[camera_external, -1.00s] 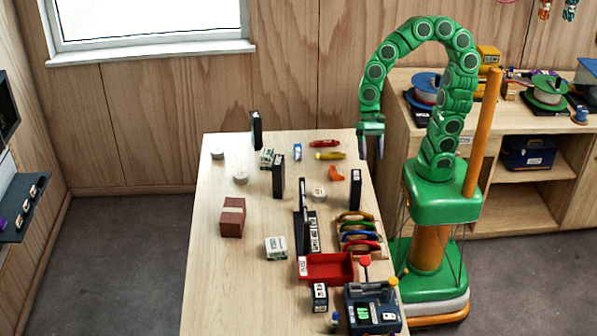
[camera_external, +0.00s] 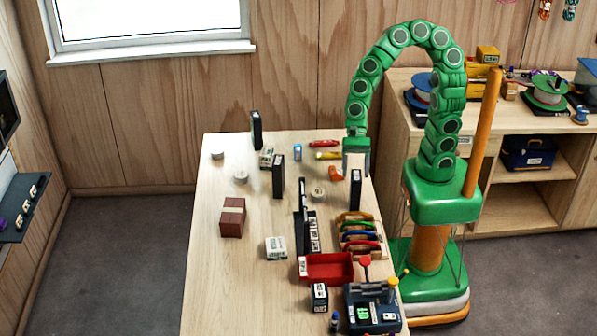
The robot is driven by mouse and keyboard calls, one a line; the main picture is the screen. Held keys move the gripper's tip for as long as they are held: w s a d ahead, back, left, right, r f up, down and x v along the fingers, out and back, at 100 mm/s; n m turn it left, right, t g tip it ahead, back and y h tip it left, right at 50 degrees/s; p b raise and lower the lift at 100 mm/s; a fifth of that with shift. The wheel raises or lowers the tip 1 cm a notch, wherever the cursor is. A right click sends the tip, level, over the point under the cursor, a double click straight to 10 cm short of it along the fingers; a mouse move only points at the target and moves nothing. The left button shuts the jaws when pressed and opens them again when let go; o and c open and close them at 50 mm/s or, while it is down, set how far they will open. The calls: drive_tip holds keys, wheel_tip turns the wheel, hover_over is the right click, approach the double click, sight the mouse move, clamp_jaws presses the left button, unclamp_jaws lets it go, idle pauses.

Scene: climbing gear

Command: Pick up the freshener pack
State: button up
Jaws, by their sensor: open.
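I cannot tell for sure which item is the freshener pack, as the labels are too small to read. Candidates are a green-and-white box (camera_external: 266,158) at the back of the table, a small blue-and-white pack (camera_external: 297,152) right of it, and a white-and-green box (camera_external: 276,248) nearer the front. My gripper (camera_external: 356,172) is open, pointing down at the table's back right side. It appears empty, to the right of all three candidates. Its fingers are beside a small orange item (camera_external: 336,174) in the picture; whether they touch it is unclear.
Upright black panels (camera_external: 278,176) stand on the wooden table (camera_external: 215,280), with another (camera_external: 355,189) just below my gripper in the picture. A red tray (camera_external: 326,267), a rack of coloured loops (camera_external: 360,232) and a brown box (camera_external: 232,217) are nearer. The left front is clear.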

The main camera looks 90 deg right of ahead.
sight(356, 180)
drive_tip(key=shift+x, duration=1.8)
drive_tip(key=shift+s+a, duration=0.1)
clamp_jaws()
